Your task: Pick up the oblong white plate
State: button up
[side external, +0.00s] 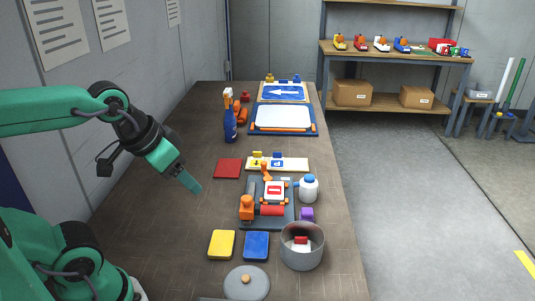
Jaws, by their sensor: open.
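An oblong white plate (283,117) with rounded corners lies flat in a dark blue tray (314,128) with orange pieces along its edges, toward the far end of the table. My gripper (191,183) is above the left part of the table, pointing down and to the right. It is open and holds nothing visible; its fingers overlap in this view. It is well apart from the plate, nearer the camera and to its left. A second, narrower whitish board (295,165) with small yellow and blue pieces lies mid-table.
A blue spray bottle (230,125) stands left of the tray. A red pad (228,168), an orange-clamped fixture (285,215), a white bottle (308,189) and a grey pot (302,257) occupy the middle and near table. An arrow sign (283,92) lies behind. The left table side is clear.

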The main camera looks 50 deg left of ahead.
jog(key=w, duration=0.1)
jog(key=n+g, duration=0.6)
jog(key=n, duration=0.3)
send_over(274, 192)
notch_tip(274, 192, down, 16)
jog(key=shift+w+a+r, duration=0.1)
jog(key=shift+r, duration=0.1)
jog(key=shift+f, duration=3.9)
jog(key=c, duration=0.6)
